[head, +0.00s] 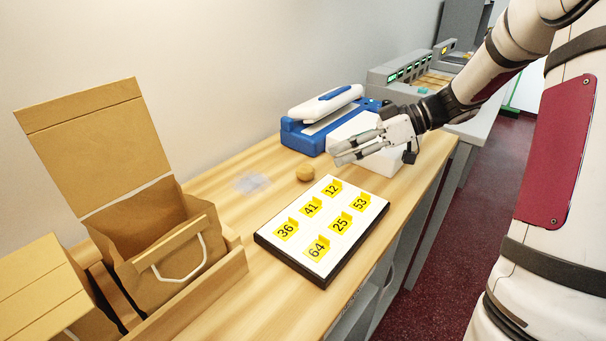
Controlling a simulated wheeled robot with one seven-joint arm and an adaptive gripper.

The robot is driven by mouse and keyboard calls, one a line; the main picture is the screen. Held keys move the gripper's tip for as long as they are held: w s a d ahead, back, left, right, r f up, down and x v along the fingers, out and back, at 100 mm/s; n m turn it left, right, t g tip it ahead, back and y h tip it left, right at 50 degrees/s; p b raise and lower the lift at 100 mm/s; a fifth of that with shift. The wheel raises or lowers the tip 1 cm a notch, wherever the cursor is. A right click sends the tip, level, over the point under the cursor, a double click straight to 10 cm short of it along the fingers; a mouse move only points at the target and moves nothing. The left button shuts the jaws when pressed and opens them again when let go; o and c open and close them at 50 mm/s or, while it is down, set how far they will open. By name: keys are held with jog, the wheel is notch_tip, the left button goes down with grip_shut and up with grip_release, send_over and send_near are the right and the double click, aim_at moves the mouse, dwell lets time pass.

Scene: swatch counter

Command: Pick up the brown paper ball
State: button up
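The brown paper ball (305,174) sits on the wooden counter, just beyond the far left corner of the white numbered board. My gripper (338,154) is above the counter, up and to the right of the ball and apart from it. Its two fingers point left and look parted, with nothing seen between them. The ball is in plain view.
The white board (318,267) bears several yellow number tags. A blue and white device (309,138) and a white block (352,128) stand behind my gripper. A clear crumpled piece (251,182) lies left of the ball. Brown paper bags (160,265) stand in a wooden holder at left.

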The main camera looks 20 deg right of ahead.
aim_at(306, 164)
jog(key=x, duration=0.4)
jog(key=shift+f, duration=0.1)
jog(key=shift+s+f+b+x, duration=0.15)
jog(key=shift+b+x, duration=0.2)
jog(key=shift+x, duration=1)
jog(key=shift+s+f+b+x, duration=0.15)
jog(key=shift+b+x, duration=0.2)
jog(key=shift+x, duration=1)
jog(key=shift+r, duration=0.15)
jog(key=c, duration=0.4)
